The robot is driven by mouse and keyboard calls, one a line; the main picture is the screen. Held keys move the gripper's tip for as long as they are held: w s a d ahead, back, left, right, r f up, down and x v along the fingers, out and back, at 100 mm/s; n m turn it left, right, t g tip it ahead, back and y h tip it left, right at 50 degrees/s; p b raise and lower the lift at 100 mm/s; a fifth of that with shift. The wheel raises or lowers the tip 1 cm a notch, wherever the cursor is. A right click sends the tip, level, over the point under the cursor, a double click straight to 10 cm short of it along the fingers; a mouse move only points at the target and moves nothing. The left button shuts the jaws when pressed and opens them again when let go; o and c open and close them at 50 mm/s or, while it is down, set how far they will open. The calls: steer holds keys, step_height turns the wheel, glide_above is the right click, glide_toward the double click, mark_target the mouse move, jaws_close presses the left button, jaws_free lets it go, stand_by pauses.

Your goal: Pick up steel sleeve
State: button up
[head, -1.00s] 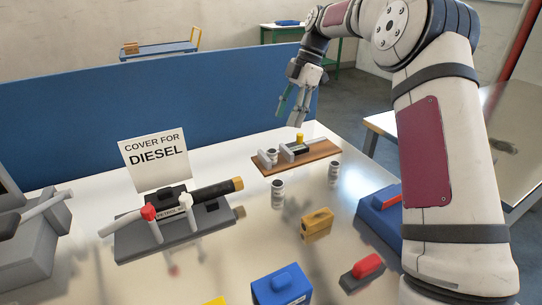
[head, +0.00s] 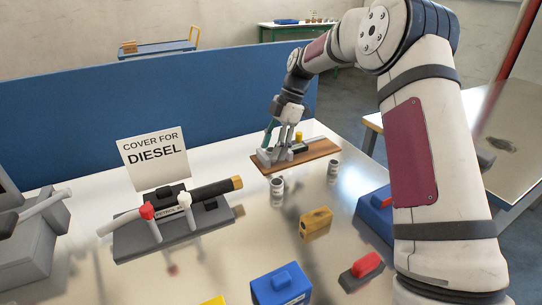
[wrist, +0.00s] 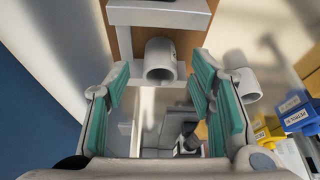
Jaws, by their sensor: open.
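A short, hollow grey steel sleeve (wrist: 160,59) shows between the fingertips of my gripper (wrist: 160,80) in the wrist view, with clear gaps on both sides. A second sleeve (head: 277,193) stands on the table in front of the board and shows outside the right finger in the wrist view (wrist: 242,84). A third sleeve (head: 333,172) stands to its right.
A yellow block (head: 316,224), a blue block (head: 282,286) and a red-topped block (head: 361,271) stand nearer. A grey fixture with a black pipe (head: 213,189) and a "COVER FOR DIESEL" sign (head: 154,158) are at left. A blue partition (head: 90,125) runs behind the table.

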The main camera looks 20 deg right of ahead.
jaws_close()
steer(key=shift+r, duration=0.1)
